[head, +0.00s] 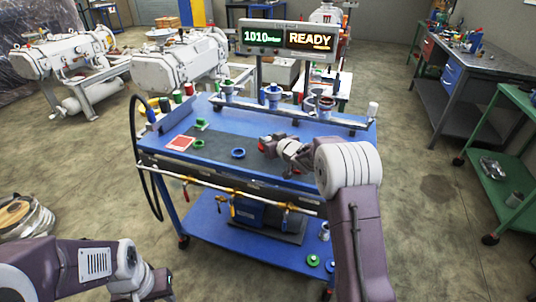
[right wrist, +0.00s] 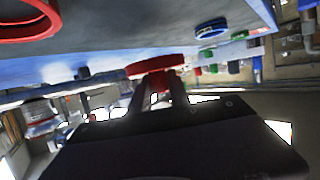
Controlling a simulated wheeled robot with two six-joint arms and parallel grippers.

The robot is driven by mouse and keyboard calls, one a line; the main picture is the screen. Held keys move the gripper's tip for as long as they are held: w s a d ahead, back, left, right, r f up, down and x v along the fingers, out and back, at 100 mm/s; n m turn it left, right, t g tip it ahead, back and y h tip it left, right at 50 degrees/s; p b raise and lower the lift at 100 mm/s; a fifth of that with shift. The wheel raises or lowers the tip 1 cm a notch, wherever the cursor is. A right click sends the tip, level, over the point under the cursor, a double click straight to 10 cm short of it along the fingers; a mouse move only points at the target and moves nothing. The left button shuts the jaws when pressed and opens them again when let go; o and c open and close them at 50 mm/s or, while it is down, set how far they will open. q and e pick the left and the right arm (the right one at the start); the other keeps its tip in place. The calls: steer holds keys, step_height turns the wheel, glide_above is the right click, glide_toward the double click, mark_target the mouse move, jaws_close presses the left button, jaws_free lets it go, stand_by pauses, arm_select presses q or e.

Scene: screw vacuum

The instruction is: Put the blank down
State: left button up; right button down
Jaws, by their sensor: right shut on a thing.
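My right gripper (head: 272,146) is over the dark mat on the blue cart's top (head: 350,137), near its right-hand part. It is shut on the blank (right wrist: 155,66), a red disc with a short stem that sits between the fingers (right wrist: 158,90) in the right wrist view. In the head view only a small red bit of the blank (head: 262,147) shows at the fingertips. The disc is close to the cart surface; I cannot tell whether it touches. My left arm comes in at the bottom left, and its fingers are out of frame.
A blue ring (head: 238,153) and green parts (head: 198,143) lie left of the gripper, with a red square (head: 180,142) beyond them. A pipe manifold (head: 290,112) runs along the back edge. A display (head: 290,38) reads READY. Some bare mat lies between the blue ring and gripper.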

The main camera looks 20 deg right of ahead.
step_height(320, 180, down, 4)
steer(key=shift+r+b, duration=0.1)
steer(key=shift+b, duration=0.85)
steer(key=c, duration=1.2)
jaws_free()
steer(key=shift+f, duration=0.25)
steer(key=shift+c, duration=0.2)
steer(key=shift+s+d+r, duration=0.1)
steer(key=shift+r, duration=0.2)
steer(key=p+v, duration=0.1)
steer(key=v, duration=1)
steer(key=shift+s+p, duration=0.3)
steer(key=shift+s, duration=0.15)
